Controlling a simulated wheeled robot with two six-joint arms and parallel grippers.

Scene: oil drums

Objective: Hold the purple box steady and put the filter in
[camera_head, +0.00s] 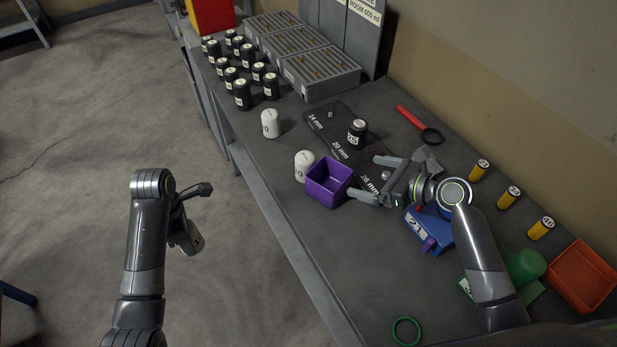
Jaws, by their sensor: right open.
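The purple box (328,183) is open-topped and stands upright on the bench near its front edge; its inside looks empty. My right gripper (365,178) is open, just right of the box. Its lower fingertip is close to the box's right side; I cannot tell whether they touch. A white filter-like canister (304,166) stands just behind the box, and another white one (270,123) stands farther back. My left gripper (196,213) is off the bench over the floor at left. A grey, labelled-looking shape sits at its jaws; I cannot tell if it is held.
A black canister (357,133) stands on the dark marked mat (340,149). Several black canisters stand at the far end beside grey trays (315,72). A red-handled tool (411,118), yellow cylinders, a blue block (428,232), a green ring (406,331) and an orange bin (582,277) lie to the right.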

